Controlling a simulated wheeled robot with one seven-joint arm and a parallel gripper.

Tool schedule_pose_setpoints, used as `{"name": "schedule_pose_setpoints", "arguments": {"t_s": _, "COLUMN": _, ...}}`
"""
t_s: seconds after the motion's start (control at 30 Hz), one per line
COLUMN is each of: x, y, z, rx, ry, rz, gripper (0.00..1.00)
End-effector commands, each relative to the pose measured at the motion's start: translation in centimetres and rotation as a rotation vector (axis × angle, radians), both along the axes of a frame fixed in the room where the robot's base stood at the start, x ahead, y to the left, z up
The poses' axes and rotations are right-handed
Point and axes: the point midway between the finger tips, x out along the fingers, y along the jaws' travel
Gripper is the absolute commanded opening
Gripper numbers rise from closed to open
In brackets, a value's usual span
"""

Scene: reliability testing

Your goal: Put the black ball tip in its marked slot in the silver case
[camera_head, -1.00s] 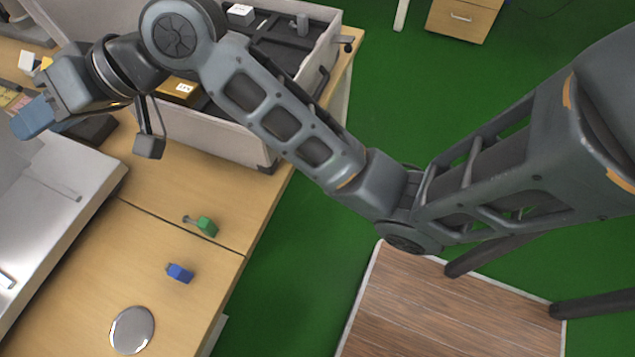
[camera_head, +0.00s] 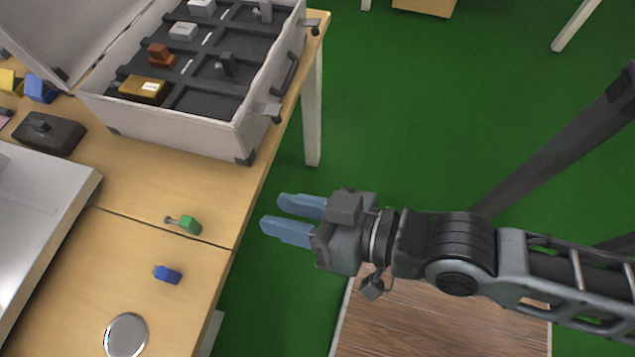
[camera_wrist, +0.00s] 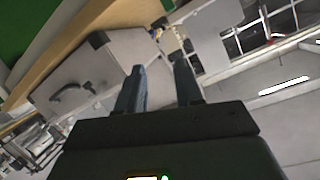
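The silver case (camera_head: 185,128) stands open at the back of the table, with a dark interior split into compartments. A small dark upright piece (camera_head: 225,63) sits in a right-hand compartment; it may be the black ball tip, but it is too small to be sure. No marking on a slot is readable. My gripper (camera_head: 272,210) is open and empty, with blue fingers apart, over the green floor just right of the table edge and in front of the case. The fingers also show apart in the wrist view, with the case wall (camera_wrist: 85,75) beyond them.
A green piece (camera_head: 187,224), a blue piece (camera_head: 168,274) and a round silver disc (camera_head: 126,335) lie on the table's front part. A black box with a knob (camera_head: 48,132) and a grey metal tray (camera_head: 35,215) are at left. A gold block (camera_head: 143,90) is inside the case.

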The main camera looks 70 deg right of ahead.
Motion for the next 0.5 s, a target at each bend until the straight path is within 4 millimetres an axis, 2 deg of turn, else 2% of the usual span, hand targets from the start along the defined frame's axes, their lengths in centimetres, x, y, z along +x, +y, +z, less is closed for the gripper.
{"name": "schedule_pose_setpoints", "arguments": {"t_s": 0.03, "x": -2.4, "y": -0.7, "z": 0.2, "rx": -0.064, "ry": 0.013, "rz": 0.018, "gripper": 0.36}}
{"name": "schedule_pose_setpoints", "arguments": {"t_s": 0.1, "x": -4.6, "y": -1.8, "z": 0.9, "rx": -0.149, "ry": 0.011, "rz": 0.041, "gripper": 0.36}}
{"name": "schedule_pose_setpoints", "arguments": {"t_s": 0.2, "x": -7.0, "y": -2.9, "z": 2.0, "rx": -0.248, "ry": 0.005, "rz": 0.080, "gripper": 0.36}}
{"name": "schedule_pose_setpoints", "arguments": {"t_s": 0.33, "x": -8.7, "y": -3.7, "z": 3.0, "rx": -0.327, "ry": -0.005, "rz": 0.119, "gripper": 0.36}}
{"name": "schedule_pose_setpoints", "arguments": {"t_s": 0.5, "x": -9.2, "y": -4.0, "z": 3.5, "rx": -0.357, "ry": -0.012, "rz": 0.133, "gripper": 0.36}}
